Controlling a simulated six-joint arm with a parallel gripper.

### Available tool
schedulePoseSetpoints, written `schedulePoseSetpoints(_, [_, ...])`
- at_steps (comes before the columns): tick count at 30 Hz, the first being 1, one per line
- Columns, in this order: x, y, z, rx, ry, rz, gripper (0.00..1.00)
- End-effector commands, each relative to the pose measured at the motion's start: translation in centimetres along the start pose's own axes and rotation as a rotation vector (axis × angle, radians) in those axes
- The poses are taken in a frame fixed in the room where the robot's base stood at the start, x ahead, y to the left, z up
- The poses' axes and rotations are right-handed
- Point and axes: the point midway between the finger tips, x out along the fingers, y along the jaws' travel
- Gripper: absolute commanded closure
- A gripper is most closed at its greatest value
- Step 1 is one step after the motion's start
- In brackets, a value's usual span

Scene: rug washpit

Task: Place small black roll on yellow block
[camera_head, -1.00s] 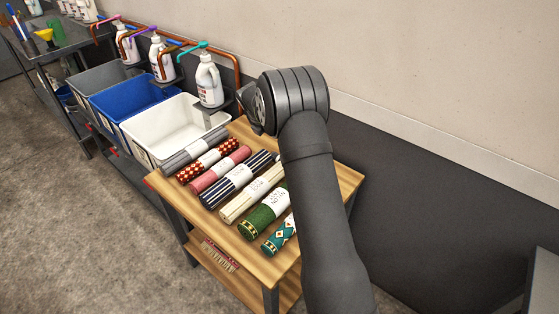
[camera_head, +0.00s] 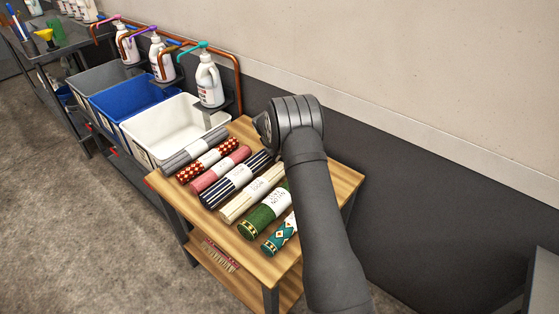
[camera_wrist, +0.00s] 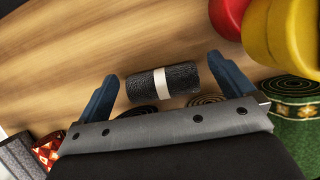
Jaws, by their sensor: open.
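The small black roll (camera_wrist: 178,76), with a white band round its middle, lies on the wooden table in the wrist view. My gripper (camera_wrist: 162,70) is open, with one blue finger beyond each end of the roll. I see clearance at both ends, and the roll is not gripped. A yellow thing with rounded edges, likely the yellow block (camera_wrist: 283,38), stands at the upper right of the wrist view, cut by the frame edge. In the head view my arm hides the roll, the block and the fingers.
A red rounded object (camera_wrist: 228,17) stands beside the yellow one. Several rolled rugs, among them a green one (camera_head: 264,215), lie in a row on the wooden table (camera_head: 338,180). A white bin (camera_head: 172,127) adjoins its left end. Bare wood shows left of the black roll in the wrist view.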

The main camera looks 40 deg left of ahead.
Motion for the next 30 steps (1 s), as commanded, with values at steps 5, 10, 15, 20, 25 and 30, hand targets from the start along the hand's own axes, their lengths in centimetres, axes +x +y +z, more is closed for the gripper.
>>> schedulePoseSetpoints(5, [0.0, 0.0, 0.0, 0.000, -0.001, 0.001, 0.02])
schedulePoseSetpoints(10, [0.0, 0.0, 0.0, 0.000, 0.000, 0.001, 0.31])
schedulePoseSetpoints(15, [0.0, 0.0, 0.1, 0.001, -0.001, 0.001, 0.54])
schedulePoseSetpoints(20, [0.0, 0.0, 0.1, 0.001, -0.001, 0.001, 0.54])
schedulePoseSetpoints(25, [-1.5, 0.1, 0.7, 0.002, -0.002, 0.004, 0.54])
schedulePoseSetpoints(30, [-4.7, 0.1, 2.1, 0.002, -0.003, 0.005, 0.54])
